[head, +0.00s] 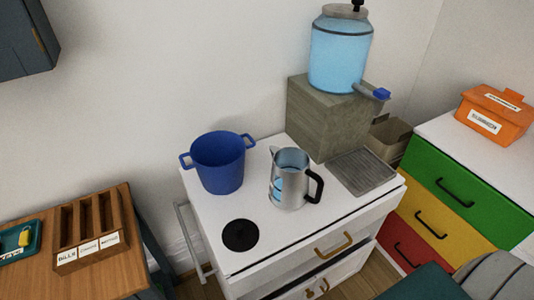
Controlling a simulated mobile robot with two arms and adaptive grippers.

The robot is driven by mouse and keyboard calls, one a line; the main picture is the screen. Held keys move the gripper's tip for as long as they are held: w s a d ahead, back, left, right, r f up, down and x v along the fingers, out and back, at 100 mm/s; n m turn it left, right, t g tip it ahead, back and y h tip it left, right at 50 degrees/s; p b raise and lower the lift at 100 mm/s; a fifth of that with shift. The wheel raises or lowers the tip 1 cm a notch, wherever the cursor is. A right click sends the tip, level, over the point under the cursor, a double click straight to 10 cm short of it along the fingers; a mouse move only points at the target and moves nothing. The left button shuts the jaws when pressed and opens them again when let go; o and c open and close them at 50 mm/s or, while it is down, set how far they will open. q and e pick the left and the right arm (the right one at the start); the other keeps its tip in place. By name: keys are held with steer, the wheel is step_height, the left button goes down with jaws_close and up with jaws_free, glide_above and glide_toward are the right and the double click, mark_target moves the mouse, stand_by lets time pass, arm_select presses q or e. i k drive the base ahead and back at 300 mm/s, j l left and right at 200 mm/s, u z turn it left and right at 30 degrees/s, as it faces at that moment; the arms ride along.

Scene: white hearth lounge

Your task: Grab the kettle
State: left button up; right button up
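The metal kettle (287,186) looks like a steel pitcher with a black handle on its right side and a small spout at its upper left. It stands upright on the white cabinet top (208,219), and something light blue shows inside its open top. Blue marks show on its front. No gripper touches it. Neither my left nor my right gripper is in the head view.
A blue pot (219,164) stands left of the kettle, and a black round disc (240,235) lies in front. A drip tray (362,172) is to the right. Behind it, a blue water dispenser (338,62) stands on a wooden block (325,121).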

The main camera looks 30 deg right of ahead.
mark_target(294, 181)
steer(key=k+l+z, duration=0.2)
steer(key=l, duration=0.8)
steer(key=l+z, duration=0.25)
steer(key=l, duration=0.75)
